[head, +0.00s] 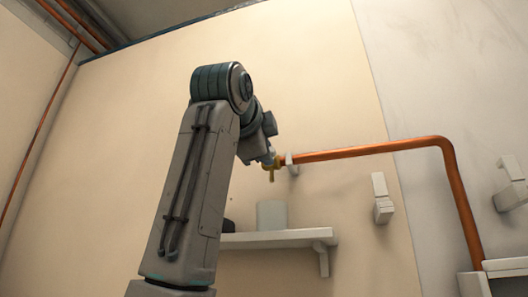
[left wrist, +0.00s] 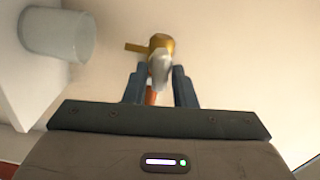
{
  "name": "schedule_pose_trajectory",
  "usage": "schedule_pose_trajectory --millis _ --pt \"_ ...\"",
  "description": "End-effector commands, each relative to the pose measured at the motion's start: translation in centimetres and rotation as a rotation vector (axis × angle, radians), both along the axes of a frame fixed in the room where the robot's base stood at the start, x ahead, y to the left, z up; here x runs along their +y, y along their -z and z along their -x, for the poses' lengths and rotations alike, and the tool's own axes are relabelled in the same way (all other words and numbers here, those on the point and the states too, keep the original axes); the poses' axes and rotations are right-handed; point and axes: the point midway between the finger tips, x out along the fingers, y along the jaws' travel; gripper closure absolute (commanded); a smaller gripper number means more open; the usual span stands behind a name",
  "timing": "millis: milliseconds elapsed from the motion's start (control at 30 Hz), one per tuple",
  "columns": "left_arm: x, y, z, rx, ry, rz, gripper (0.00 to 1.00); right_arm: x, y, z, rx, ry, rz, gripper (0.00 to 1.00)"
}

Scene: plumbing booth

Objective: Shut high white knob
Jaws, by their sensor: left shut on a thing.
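The white knob (left wrist: 160,68) sits on a brass tap (left wrist: 160,42) in the left wrist view, between the two blue-grey fingers of my left gripper (left wrist: 160,74). The gripper is shut on the knob. In the head view the brass tap (head: 270,171) hangs at the left end of a copper pipe (head: 370,152), high on the wall. My left gripper (head: 268,157) reaches it there, and the knob is too small and covered to make out. My right gripper is not in view.
The cup also shows in the left wrist view (left wrist: 58,34). White wall fittings (head: 382,198) stand to the right, under the pipe.

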Motion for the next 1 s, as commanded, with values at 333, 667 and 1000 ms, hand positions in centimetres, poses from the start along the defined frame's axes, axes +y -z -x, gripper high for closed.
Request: schedule_pose_trajectory --millis 333,667,1000 --pt "0.0 0.0 0.0 -0.04 0.0 -0.125 0.99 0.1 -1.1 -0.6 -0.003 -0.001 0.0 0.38" --pt "0.0 0.0 0.0 -0.047 0.0 -0.146 0.99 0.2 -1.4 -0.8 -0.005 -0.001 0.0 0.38" --pt "0.0 0.0 0.0 -0.047 0.0 -0.145 0.63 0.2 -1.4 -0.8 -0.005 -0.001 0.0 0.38"
